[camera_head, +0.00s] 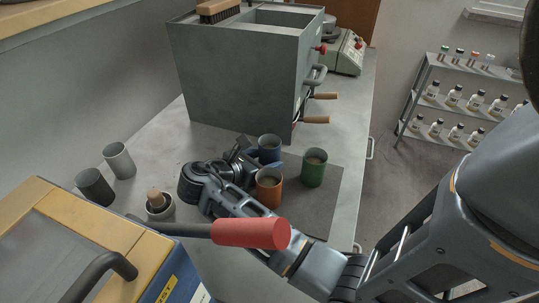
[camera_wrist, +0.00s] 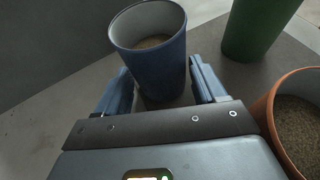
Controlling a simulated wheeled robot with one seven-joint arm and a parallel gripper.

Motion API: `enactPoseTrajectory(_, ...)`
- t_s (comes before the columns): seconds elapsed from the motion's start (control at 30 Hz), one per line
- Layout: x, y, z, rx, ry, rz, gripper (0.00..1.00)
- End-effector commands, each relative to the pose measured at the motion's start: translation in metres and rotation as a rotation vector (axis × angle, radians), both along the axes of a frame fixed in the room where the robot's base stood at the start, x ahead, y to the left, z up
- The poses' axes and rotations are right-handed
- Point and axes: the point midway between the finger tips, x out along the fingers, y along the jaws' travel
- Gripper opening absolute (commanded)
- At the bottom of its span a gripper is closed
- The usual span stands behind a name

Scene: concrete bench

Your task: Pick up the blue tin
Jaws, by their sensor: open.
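The blue tin (camera_head: 269,150) stands upright on a darker mat on the bench, among other tins. It is an open cup shape with brownish contents. In the wrist view the blue tin (camera_wrist: 160,65) stands upright at the top middle, its lower part between the two fingers. My gripper (camera_wrist: 165,88) is open, with one finger on each side of the tin. I cannot tell whether either finger touches it. In the head view my gripper (camera_head: 246,156) is at the left of the tin, partly hidden by my own arm.
An orange tin (camera_head: 268,190) stands close by, and a green tin (camera_head: 313,170) is to the right. Grey cups (camera_head: 119,162) and a mortar with pestle (camera_head: 158,206) are at left. A large grey box (camera_head: 235,80) stands behind. A red-handled lever (camera_head: 250,233) is in front.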

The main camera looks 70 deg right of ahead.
Motion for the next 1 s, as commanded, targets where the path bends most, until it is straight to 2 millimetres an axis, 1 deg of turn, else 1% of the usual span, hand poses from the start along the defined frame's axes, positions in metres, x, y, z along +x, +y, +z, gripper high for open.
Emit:
enactPoseTrajectory(0.1, -0.0030, -0.0057, -0.0026, 0.000, 0.000, 0.000, 0.70)
enactPoseTrajectory(0.33, -0.0030, -0.0062, -0.0027, 0.000, 0.000, 0.001, 0.69)
enactPoseTrajectory(0.83, -0.0028, -0.0060, -0.0024, -0.001, -0.001, 0.001, 0.21)
enactPoseTrajectory(1.0, -0.0026, -0.0061, -0.0019, -0.001, -0.001, 0.001, 0.20)
